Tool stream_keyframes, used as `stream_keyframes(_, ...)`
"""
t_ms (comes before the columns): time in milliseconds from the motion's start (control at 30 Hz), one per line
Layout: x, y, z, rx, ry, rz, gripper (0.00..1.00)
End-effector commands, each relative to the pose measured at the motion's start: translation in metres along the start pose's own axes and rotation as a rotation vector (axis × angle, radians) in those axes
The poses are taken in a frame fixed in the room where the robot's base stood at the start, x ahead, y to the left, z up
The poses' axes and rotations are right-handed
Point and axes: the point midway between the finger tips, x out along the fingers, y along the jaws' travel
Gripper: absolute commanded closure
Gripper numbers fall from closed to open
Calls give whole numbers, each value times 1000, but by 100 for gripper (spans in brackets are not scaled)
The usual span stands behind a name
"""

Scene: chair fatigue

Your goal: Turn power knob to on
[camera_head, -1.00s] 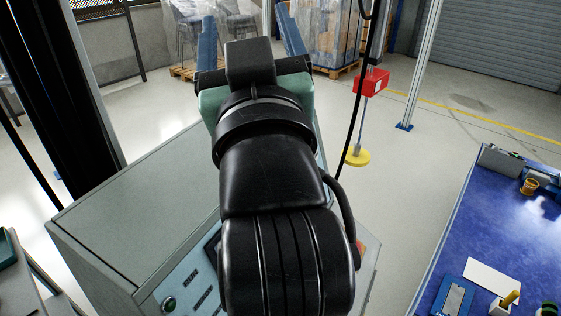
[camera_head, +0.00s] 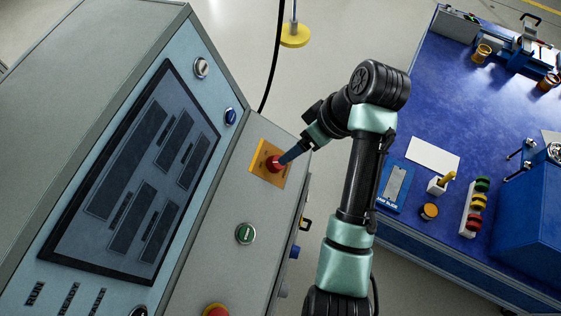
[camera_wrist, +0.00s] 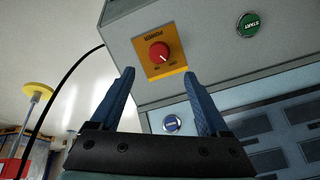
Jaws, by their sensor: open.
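The red power knob (camera_head: 272,164) sits on an orange plate (camera_head: 265,178) on the sloped front of the grey console. In the wrist view the knob (camera_wrist: 159,52) shows a light pointer mark towards its lower right, and the word POWER appears upside down on the plate. The position labels are too small to read surely. My gripper (camera_head: 284,159) reaches the plate from the right in the head view, its blue fingers overlapping the knob's right side. In the wrist view my gripper (camera_wrist: 158,75) is open, with the knob between and just beyond the fingertips. Contact cannot be told.
A green START button (camera_head: 245,233), a blue button (camera_head: 230,116), a white button (camera_head: 201,68) and a dark screen (camera_head: 140,170) are on the console. A red button (camera_head: 216,311) is at the bottom edge. A blue workbench (camera_head: 420,210) stands at the right.

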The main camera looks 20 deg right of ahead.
Motion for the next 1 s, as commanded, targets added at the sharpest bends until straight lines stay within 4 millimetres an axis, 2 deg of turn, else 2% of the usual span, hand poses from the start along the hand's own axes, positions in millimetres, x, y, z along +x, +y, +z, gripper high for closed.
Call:
stream_keyframes(33,14,-2,2,1,-6,-6,21)
stream_keyframes(200,49,-2,1,2,-6,-5,21)
stream_keyframes(433,85,-1,0,2,-3,-3,21)
stream_keyframes(600,95,-1,0,1,-3,-1,21)
stream_keyframes(867,97,-1,0,1,-2,0,21)
stream_keyframes(900,97,-1,0,1,-2,0,23)
stream_keyframes(1000,97,-1,0,2,-2,0,41)
